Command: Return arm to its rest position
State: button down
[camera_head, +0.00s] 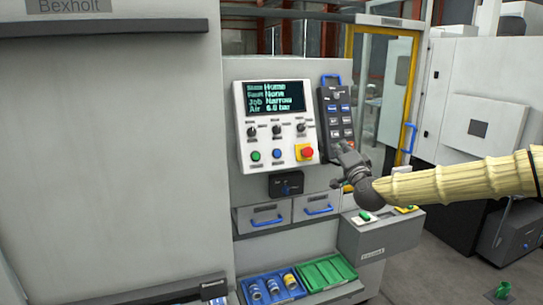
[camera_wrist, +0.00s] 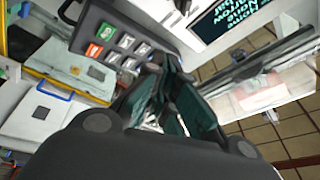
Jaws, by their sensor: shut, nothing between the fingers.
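My gripper (camera_head: 347,160) is at the end of my outstretched arm, which comes in from the right in a pale ribbed sleeve. The gripper is just below the black handheld pendant (camera_head: 336,122) at the right edge of the control panel (camera_head: 277,130). I cannot tell from this view whether it touches the pendant. In the wrist view the dark fingers (camera_wrist: 165,85) are shut and hold nothing. The panel screen reads State Home, Fault None, Job Narrow, Air 6.0 bar.
Two drawers (camera_head: 262,219) with blue handles are below the panel. A blue tray (camera_head: 272,288) with several cylinders and a green tray (camera_head: 325,272) lie lower. A grey box (camera_head: 380,236) juts out at right. A yellow-framed door (camera_head: 408,90) is behind. A green cup (camera_head: 502,290) is on the floor.

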jog(key=s+a+f+n+g+y, duration=0.1)
jog(key=a+f, duration=0.2)
jog(key=f, duration=0.4)
jog(key=s+a+f+n+g+y, duration=0.1)
jog(key=a+f+g, duration=0.1)
jog(key=f, duration=0.4)
jog(key=s+a+f+n+g, duration=0.1)
jog(key=s+a+f+g, duration=0.1)
jog(key=s+f, duration=0.65)
jog(key=s+a+f+n+g, duration=0.2)
jog(key=s+f+g, duration=0.15)
jog(key=f, duration=0.95)
jog(key=s+a+f+n+g, duration=0.1)
jog(key=s+a+f+g, duration=0.1)
jog(key=s+f, duration=0.7)
jog(key=s+f+n+g+b, duration=0.1)
jog(key=s+f+n+g, duration=0.15)
jog(key=s+f, duration=0.75)
jog(key=s+d+f+g+h, duration=0.1)
jog(key=s+d+f+g, duration=0.1)
jog(key=s, duration=0.7)
jog(key=s+d+f+n+g+h, duration=0.1)
jog(key=s+d+f, duration=0.4)
jog(key=s, duration=0.5)
jog(key=s+d+f+n+g+h, duration=0.1)
jog(key=s+d+f+g, duration=0.3)
jog(key=s, duration=0.6)
jog(key=shift+s+d+h+b, duration=0.25)
jog(key=shift+d+h+b, duration=0.2)
jog(key=shift+h, duration=0.25)
